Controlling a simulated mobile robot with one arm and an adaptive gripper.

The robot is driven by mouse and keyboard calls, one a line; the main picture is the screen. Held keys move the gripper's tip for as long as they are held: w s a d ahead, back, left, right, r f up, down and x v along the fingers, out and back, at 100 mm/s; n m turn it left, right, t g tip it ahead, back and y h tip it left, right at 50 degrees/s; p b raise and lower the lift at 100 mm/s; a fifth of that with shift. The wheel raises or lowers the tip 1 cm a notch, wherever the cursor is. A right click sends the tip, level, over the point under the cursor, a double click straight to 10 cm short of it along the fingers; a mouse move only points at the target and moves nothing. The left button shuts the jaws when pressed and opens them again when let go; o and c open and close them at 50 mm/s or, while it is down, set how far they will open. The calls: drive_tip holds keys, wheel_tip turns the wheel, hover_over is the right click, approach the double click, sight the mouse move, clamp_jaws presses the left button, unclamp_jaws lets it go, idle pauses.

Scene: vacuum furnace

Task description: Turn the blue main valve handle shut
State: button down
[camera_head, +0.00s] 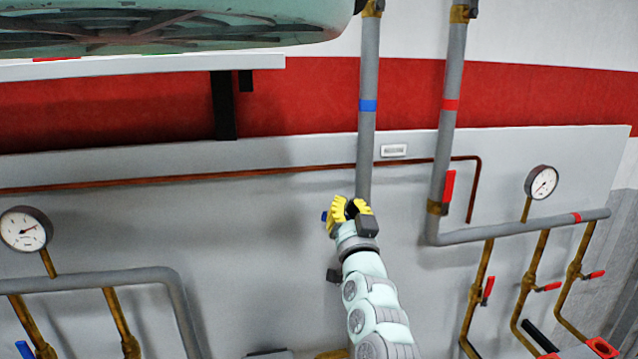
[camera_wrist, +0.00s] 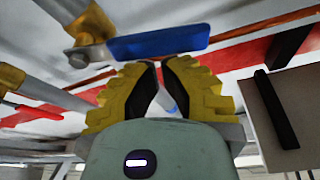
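The blue valve handle (camera_wrist: 155,43) shows large in the wrist view. It is a flat lever running from a metal pivot at its left end, beside a brass fitting (camera_wrist: 92,24). In the head view only a small blue bit (camera_head: 324,216) shows at the left of my gripper. My gripper (camera_head: 349,206) has yellow fingers and is in front of the grey pipe with a blue band (camera_head: 368,105). In the wrist view its fingertips (camera_wrist: 158,65) are slightly apart. The handle crosses just above the tips, not visibly between the fingers. I cannot tell whether they touch.
A second grey pipe with a red band (camera_head: 450,104) runs at right, with a red handle (camera_head: 449,186). A thin copper pipe (camera_head: 250,174) crosses the panel. Gauges hang at left (camera_head: 25,229) and right (camera_head: 541,182). A green vessel (camera_head: 170,25) overhangs at top left.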

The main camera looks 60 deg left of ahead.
drive_tip(key=n+b, duration=0.1)
drive_tip(key=b, duration=0.3)
drive_tip(key=f+n+g+b, duration=0.1)
drive_tip(key=n+b, duration=0.1)
drive_tip(key=b, duration=0.3)
drive_tip(key=s+n+b, duration=0.1)
drive_tip(key=b, duration=0.4)
drive_tip(key=shift+a+f+g+y, duration=0.15)
drive_tip(key=shift+f+g+y, duration=0.15)
drive_tip(key=shift+f+y, duration=0.1)
drive_tip(key=shift+r+n, duration=0.25)
drive_tip(key=shift+n, duration=0.05)
